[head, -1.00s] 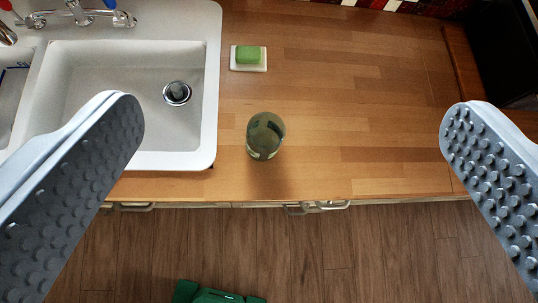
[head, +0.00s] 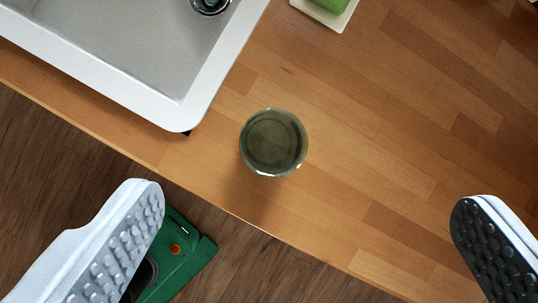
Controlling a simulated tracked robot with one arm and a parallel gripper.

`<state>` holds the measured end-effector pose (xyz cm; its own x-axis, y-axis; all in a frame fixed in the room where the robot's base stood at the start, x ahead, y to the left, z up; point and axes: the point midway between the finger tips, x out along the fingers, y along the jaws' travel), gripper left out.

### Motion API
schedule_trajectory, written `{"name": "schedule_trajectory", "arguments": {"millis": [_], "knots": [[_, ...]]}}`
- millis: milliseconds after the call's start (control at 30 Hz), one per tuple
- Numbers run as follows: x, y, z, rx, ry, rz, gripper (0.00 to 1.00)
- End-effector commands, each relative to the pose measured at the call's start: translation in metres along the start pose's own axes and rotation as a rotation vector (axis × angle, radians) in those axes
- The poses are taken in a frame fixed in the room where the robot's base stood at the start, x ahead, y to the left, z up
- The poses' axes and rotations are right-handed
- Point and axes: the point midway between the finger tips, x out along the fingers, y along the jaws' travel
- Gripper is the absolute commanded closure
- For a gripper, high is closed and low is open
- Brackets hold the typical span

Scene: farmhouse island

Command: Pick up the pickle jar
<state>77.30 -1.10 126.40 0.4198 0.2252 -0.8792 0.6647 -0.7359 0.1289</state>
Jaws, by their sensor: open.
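The pickle jar (head: 273,142) is a round, dark green glass jar seen from almost straight above. It stands on the wooden countertop (head: 400,130), close to the front edge and just right of the sink corner. My gripper (head: 306,222) is open and empty, with its two studded fingers wide apart at the lower left and lower right. The jar lies ahead of the gap between the fingertips, and neither finger appears to touch it. The jar's side and label are mostly hidden from this angle.
A white sink (head: 195,80) with a drain (head: 210,3) is to the left of the jar. A green sponge (head: 332,3) on a white dish (head: 325,17) lies at the top. A green part (head: 185,262) shows below the counter edge, over the wood floor. The counter right of the jar is clear.

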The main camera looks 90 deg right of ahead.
Motion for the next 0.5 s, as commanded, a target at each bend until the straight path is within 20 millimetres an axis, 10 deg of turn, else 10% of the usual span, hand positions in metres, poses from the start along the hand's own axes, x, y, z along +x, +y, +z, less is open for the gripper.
{"name": "schedule_trajectory", "arguments": {"millis": [500], "knots": [[0.104,0.002,0.053,-0.211,-0.144,-0.212,0.04]]}}
